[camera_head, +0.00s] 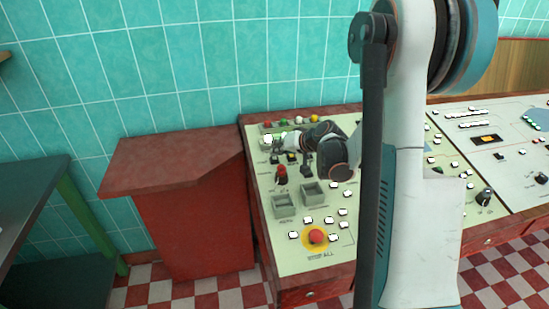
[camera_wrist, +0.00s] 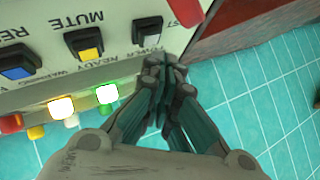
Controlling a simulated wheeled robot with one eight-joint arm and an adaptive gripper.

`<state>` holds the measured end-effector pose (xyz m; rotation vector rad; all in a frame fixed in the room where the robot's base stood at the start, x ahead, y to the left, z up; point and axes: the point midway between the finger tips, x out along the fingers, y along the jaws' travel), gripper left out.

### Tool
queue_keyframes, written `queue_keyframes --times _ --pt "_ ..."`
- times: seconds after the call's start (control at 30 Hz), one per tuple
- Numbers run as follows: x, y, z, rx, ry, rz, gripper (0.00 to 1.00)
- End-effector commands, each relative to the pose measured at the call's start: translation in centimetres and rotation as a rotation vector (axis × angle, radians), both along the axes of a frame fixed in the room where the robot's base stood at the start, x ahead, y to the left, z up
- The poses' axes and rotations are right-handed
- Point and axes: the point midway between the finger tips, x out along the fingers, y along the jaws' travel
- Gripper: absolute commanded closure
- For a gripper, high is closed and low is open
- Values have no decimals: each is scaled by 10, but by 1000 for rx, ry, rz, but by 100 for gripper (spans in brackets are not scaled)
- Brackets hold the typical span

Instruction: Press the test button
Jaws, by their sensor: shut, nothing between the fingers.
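The control panel (camera_head: 265,185) has a row of square buttons in black housings near its far left corner. In the wrist view, a pale button (camera_wrist: 147,28) sits beside a label of which only "ST" shows. A yellow button (camera_wrist: 88,50) beside it is labelled MUTE. My gripper (camera_wrist: 163,72) is shut and empty, with its fingertips over the panel's edge, near the pale button and apart from it in the picture. Whether it touches the panel cannot be told. In the head view, my gripper (camera_head: 279,145) is by the far left corner, partly covering lamps and buttons.
A red knob (camera_head: 281,171), grey boxes (camera_head: 284,206) and a red stop button (camera_head: 316,236) stand nearer. A red cabinet (camera_head: 190,215) adjoins the panel's left side.

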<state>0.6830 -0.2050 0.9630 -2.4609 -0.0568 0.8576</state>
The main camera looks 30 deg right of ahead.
Motion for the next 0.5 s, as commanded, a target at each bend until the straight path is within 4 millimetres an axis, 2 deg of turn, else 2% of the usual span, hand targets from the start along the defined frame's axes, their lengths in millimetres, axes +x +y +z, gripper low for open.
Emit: queue_keyframes --times 0.27,0.5 --pt "-1 0 4 0 0 0 100" --pt "-4 1 25 0 0 0 100"
